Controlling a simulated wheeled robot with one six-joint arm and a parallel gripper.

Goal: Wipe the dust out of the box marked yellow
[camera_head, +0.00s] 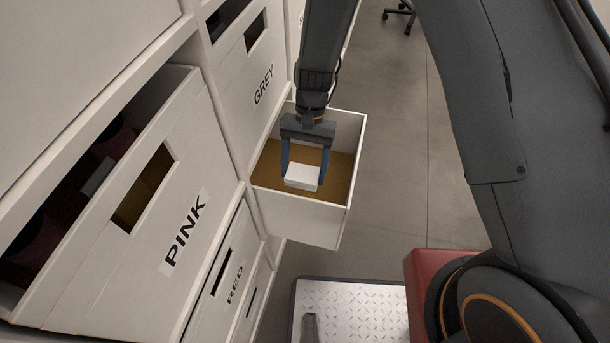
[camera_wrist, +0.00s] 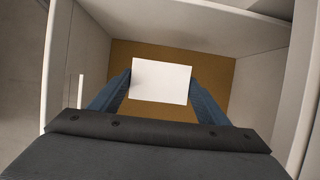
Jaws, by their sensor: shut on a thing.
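My gripper (camera_head: 304,172) is shut on a white block (camera_head: 302,178), which looks like a wiping pad or sponge. The gripper and block are inside or just over an open white box (camera_head: 312,217) that is pulled out of the shelf unit. In the wrist view the white block (camera_wrist: 161,81) sits between the two blue fingers, above the box's brown floor (camera_wrist: 214,70). No label shows on this box from here, so I cannot tell its name. I cannot tell whether the block touches the floor, and no separate dust can be made out.
Boxes marked PINK (camera_head: 150,225), GREY (camera_head: 258,95) and RED (camera_head: 226,280) stand in the shelf unit at left. The PINK box holds dark things. Grey floor (camera_head: 395,150) lies open to the right of the pulled-out box.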

